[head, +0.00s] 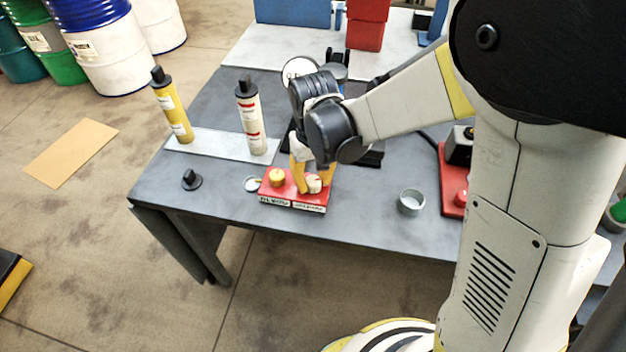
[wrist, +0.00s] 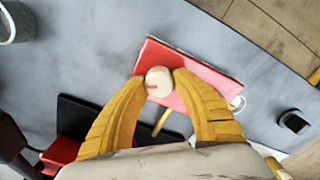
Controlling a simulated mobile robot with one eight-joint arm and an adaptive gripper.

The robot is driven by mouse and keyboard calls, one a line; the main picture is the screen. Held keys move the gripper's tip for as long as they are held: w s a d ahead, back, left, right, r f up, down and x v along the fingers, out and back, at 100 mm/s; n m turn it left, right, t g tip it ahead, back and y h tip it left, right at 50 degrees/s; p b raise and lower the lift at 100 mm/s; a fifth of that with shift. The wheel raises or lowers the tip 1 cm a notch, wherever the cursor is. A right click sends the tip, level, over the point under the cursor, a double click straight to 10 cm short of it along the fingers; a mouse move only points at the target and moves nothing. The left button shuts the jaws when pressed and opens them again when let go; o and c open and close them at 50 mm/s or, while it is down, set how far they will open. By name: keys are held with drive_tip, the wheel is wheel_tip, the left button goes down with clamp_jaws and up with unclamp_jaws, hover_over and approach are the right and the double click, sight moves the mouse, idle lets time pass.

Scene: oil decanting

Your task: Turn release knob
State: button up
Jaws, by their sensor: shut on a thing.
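A red box (head: 293,202) with white labels on its front lies near the table's front edge. A cream knob (head: 314,184) sits on its right half, and a yellow knob (head: 277,177) on its left half. The yellow knob is hidden there.
A yellow bottle (head: 173,108) and a cream bottle (head: 250,118) stand on a light plate (head: 209,146). A black cap (head: 191,180) and a white ring (head: 253,184) lie left of the box. A grey cup (head: 411,202) stands to its right.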

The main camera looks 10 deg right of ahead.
sight(314, 180)
drive_tip(key=m, duration=0.4)
drive_tip(key=shift+m, duration=0.4)
idle(0.4)
drive_tip(key=o, duration=1.2)
wheel_tip(314, 180, up, 12)
drive_tip(key=shift+d, duration=0.1)
